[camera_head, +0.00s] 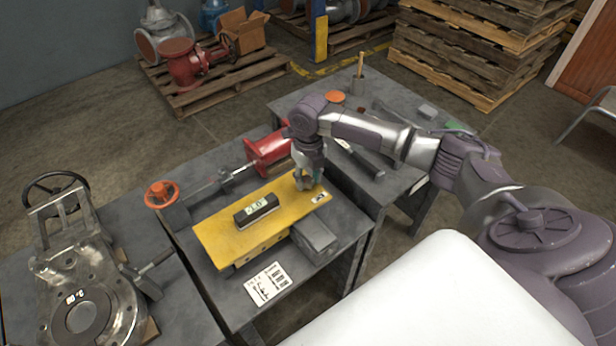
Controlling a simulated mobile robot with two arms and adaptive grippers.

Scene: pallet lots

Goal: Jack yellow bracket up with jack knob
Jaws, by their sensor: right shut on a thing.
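The yellow bracket (215,232) lies across the grey table. A black digital level (257,211) with a lit display rests on top of it; its digits are too small to read surely. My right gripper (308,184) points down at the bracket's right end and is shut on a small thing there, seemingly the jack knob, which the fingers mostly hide. My left gripper is out of view.
A red cylinder (268,150) with a rod and orange handwheel (161,194) lies behind the bracket. A grey block (314,235) and a paper sheet (268,284) are in front. A metal valve (84,290) stands at left, beside a hammer-like tool (148,278).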

